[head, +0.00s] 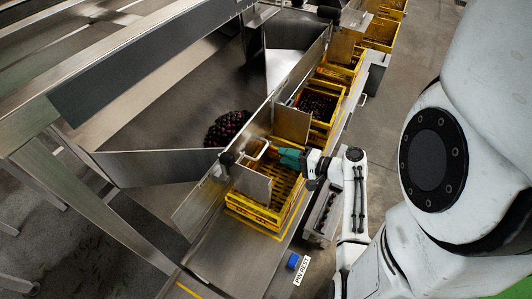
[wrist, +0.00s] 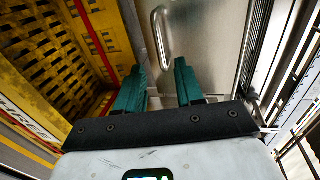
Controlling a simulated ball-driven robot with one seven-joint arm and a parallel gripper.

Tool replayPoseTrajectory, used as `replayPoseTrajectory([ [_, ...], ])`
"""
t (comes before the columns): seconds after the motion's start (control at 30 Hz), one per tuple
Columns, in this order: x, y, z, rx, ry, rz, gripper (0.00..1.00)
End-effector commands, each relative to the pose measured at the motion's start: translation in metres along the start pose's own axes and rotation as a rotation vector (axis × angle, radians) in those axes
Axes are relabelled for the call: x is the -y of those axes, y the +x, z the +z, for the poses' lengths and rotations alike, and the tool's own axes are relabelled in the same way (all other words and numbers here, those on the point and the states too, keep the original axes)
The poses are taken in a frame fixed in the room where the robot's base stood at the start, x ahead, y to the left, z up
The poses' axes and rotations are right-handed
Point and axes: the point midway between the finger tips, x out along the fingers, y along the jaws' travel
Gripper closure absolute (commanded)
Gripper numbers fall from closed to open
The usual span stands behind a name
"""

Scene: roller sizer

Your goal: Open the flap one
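My gripper (head: 290,158) has two green fingers and reaches over the nearest yellow crate (head: 262,218), beside the chute's metal plates. In the wrist view my gripper (wrist: 160,85) is open, its fingers apart with nothing between them. A bare metal panel (wrist: 205,35) with a bent metal handle (wrist: 161,38) lies ahead of the fingertips. The handle lines up with the gap and seems not touched. In the head view a metal flap plate (head: 250,184) stands at the chute mouth above the nearest crate. I cannot tell which plate is flap one.
Dark round fruit (head: 228,127) lies piled in the metal chute. A farther yellow crate (head: 318,104) holds dark fruit; the nearest looks empty. A grey bin (head: 322,216) stands right of the nearest crate. A blue item (head: 293,261) sits by a "PIN REST" label (head: 301,270).

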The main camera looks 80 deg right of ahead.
Motion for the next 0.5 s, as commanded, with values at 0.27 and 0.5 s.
replayPoseTrajectory([
  [0.27, -0.001, 0.051, 0.0, 0.003, 0.0, 0.0, 0.63],
  [0.5, -0.001, 0.074, 0.0, 0.002, -0.001, 0.002, 0.63],
])
